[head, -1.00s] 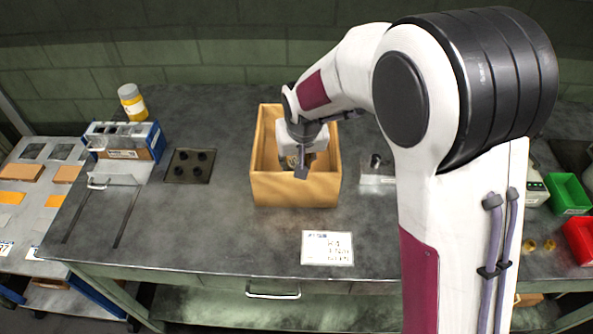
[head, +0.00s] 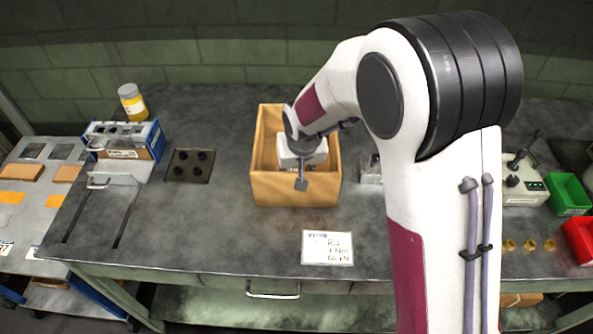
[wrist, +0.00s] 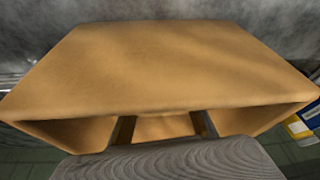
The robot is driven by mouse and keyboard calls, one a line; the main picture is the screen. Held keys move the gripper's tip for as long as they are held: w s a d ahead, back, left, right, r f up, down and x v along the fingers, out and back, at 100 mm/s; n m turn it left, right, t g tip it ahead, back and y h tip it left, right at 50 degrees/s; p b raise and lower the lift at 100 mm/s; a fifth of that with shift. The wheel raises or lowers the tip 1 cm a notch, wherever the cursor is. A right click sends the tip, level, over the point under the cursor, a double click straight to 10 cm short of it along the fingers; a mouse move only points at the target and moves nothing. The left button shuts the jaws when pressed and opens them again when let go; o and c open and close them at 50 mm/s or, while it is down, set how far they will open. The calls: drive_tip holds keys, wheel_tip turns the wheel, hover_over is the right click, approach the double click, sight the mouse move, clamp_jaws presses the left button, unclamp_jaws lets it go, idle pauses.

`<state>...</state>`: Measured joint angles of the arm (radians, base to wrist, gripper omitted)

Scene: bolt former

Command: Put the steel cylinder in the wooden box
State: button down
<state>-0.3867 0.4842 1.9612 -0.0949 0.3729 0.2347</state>
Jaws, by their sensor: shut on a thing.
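The wooden box (head: 275,190) stands open-topped in the middle of the bench. One wall of the box (wrist: 165,65) fills much of the wrist view. In the wrist view my gripper (wrist: 163,124) shows two dark fingertips inside the box, below the rim. A grey, finely ribbed shape covers the bottom of that view; I cannot tell whether it is the steel cylinder or part of the gripper. The steel cylinder is not clearly visible in the head view.
A metal block (head: 371,170) stands close to the right of the box. A label card (head: 327,248) lies in front. A control unit (head: 524,185) and green bin (head: 568,193) are at right.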

drive_tip(key=shift+f, duration=0.1)
drive_tip(key=c, duration=1.6)
unclamp_jaws()
drive_tip(key=shift+o, duration=0.2)
drive_tip(key=v, duration=1.2)
drive_tip(key=shift+d, duration=0.1)
